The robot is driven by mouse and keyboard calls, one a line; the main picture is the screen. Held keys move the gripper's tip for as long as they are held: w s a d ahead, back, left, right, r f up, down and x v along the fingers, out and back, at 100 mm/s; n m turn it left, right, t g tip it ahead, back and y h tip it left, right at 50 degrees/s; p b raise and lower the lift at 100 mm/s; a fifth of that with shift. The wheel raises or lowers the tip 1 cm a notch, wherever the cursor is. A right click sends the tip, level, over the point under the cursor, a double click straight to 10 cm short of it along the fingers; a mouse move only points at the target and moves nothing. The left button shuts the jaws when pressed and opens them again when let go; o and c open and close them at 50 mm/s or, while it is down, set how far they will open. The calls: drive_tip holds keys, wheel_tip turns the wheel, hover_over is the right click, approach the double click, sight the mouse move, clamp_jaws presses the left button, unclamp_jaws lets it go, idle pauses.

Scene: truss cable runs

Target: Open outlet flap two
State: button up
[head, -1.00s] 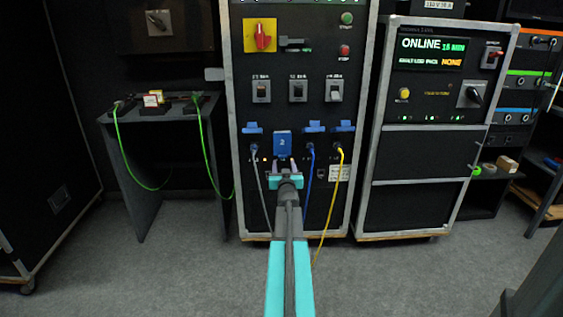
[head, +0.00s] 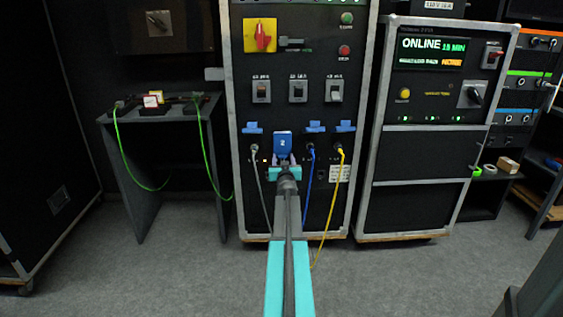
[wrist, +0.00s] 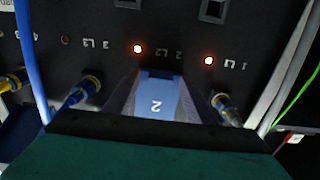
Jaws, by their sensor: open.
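Outlet flap two (head: 283,143) is a blue flap marked "2" on the black cabinet front, hanging down flat over its outlet. It also shows in the wrist view (wrist: 157,98), with the number upside down. My gripper (head: 284,162) is at the flap's lower end, jaws open. In the wrist view my two dark fingers (wrist: 157,106) stand on either side of the flap; I cannot tell whether they touch it. The outlet behind the flap is hidden.
Neighbouring blue flaps (head: 252,128) (head: 314,127) (head: 345,126) stand raised. Plugs with grey (head: 262,185), blue (head: 308,180) and yellow (head: 333,195) cables sit below them, close on both sides of my gripper. Switches (head: 298,90) are above. Two orange lamps glow in the wrist view.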

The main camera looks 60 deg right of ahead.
clamp_jaws()
drive_tip(key=shift+a, duration=0.6)
drive_tip(key=shift+d, duration=0.55)
drive_tip(key=shift+s+d+r+p, duration=0.1)
drive_tip(key=shift+d+p, duration=0.05)
drive_tip(key=shift+p, duration=0.25)
drive_tip(key=shift+s+d+r+p, duration=0.1)
drive_tip(key=shift+s+p, duration=0.05)
drive_tip(key=shift+p, duration=0.4)
